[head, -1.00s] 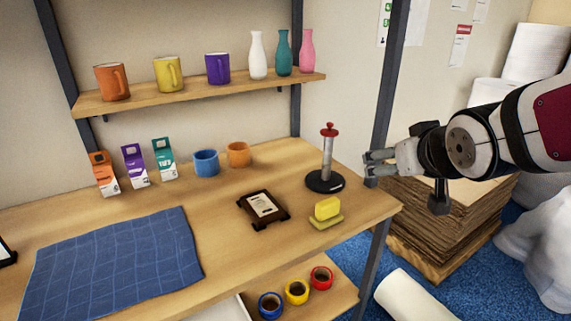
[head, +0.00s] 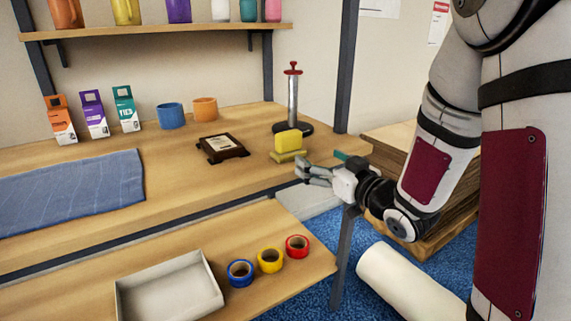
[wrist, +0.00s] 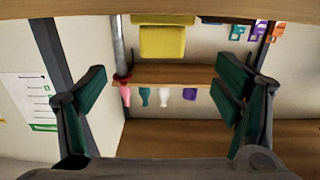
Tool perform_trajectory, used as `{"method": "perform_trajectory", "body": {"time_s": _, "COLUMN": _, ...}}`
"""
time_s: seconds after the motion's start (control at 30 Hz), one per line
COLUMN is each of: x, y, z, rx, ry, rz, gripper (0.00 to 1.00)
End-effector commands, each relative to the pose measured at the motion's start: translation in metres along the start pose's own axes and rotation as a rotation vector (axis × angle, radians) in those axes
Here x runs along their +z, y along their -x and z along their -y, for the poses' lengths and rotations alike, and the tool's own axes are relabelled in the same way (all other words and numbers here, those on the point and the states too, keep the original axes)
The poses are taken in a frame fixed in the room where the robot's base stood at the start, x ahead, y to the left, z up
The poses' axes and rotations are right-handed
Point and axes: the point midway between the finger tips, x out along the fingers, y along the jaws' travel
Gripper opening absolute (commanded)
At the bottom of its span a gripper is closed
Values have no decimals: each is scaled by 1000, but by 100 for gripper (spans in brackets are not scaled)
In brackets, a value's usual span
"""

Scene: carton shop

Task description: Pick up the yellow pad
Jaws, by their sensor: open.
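The yellow pad (head: 288,140) stands on a flat yellowish holder (head: 289,157) near the right end of the wooden table. In the wrist view, which looks upside down, the yellow pad (wrist: 163,42) is at the top middle, between and beyond the fingers. My gripper (head: 307,171) is at the table's front right edge, just in front of and slightly right of the pad, apart from it. In the wrist view my gripper (wrist: 163,92) has its fingers wide apart with nothing between them.
A red-topped post on a black base (head: 292,100) stands right behind the pad. A dark framed plaque (head: 222,148) lies to its left. Blue (head: 171,116) and orange (head: 204,110) cups are farther back. Tape rolls (head: 270,260) and a white tray (head: 170,290) are on the lower shelf.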

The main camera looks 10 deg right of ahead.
Motion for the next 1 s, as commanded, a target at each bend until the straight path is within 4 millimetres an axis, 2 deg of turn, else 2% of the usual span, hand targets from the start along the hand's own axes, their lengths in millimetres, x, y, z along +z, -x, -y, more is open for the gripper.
{"method": "perform_trajectory", "body": {"time_s": 0.03, "x": 6, "y": -1, "z": 0, "rx": -6, "ry": -4, "rz": -8, "gripper": 83}}
{"method": "perform_trajectory", "body": {"time_s": 0.17, "x": 6, "y": -10, "z": 2, "rx": -17, "ry": -7, "rz": -18, "gripper": 83}}
{"method": "perform_trajectory", "body": {"time_s": 0.5, "x": 4, "y": -70, "z": 3, "rx": -16, "ry": -7, "rz": -17, "gripper": 83}}
{"method": "perform_trajectory", "body": {"time_s": 0.77, "x": 3, "y": -89, "z": 3, "rx": -14, "ry": -7, "rz": -17, "gripper": 83}}
{"method": "perform_trajectory", "body": {"time_s": 1.0, "x": 3, "y": -121, "z": 2, "rx": -16, "ry": -6, "rz": -17, "gripper": 83}}
